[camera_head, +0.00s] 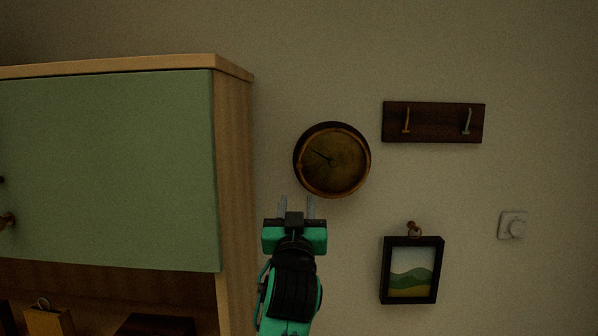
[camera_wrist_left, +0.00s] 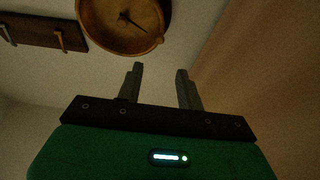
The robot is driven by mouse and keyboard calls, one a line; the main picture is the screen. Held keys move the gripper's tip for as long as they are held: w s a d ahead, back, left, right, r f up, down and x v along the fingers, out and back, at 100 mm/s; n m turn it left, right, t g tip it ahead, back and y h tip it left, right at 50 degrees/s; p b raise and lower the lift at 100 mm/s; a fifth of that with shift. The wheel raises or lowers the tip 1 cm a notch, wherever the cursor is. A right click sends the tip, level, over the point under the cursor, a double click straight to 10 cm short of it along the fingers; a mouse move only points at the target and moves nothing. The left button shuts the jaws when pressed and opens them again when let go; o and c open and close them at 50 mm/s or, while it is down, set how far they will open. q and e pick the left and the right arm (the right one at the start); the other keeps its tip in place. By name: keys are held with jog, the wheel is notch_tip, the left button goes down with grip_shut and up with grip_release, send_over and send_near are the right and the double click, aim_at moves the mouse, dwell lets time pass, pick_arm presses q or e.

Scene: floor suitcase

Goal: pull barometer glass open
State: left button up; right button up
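The round barometer (camera_head: 338,165) hangs on the wall, with a dark rim, a brownish dial and a dark pointer. It also shows at the top of the left wrist view (camera_wrist_left: 125,22), where a small knob (camera_wrist_left: 159,41) sits at its rim. Its glass cannot be made out clearly. My left gripper (camera_head: 296,203) is below and a little left of the barometer, pointing up. In the left wrist view its two grey fingers (camera_wrist_left: 159,88) are spread apart with nothing between them. They appear apart from the barometer. My right gripper is in neither view.
A cabinet with a green door (camera_head: 110,165) and wooden side stands close left of my left arm. A hook rack (camera_head: 434,132) is right of the barometer, a framed picture (camera_head: 391,268) below it, and a white dial switch (camera_head: 513,225) further right. Bare wall lies between them.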

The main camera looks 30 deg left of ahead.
aim_at(299, 168)
pick_arm(q)
jog(key=p+x, duration=0.6)
jog(key=x, duration=0.6)
jog(key=shift+w+a+r+p, duration=0.1)
jog(key=shift+w+a+p, duration=0.3)
jog(key=shift+w, duration=0.2)
grip_shut()
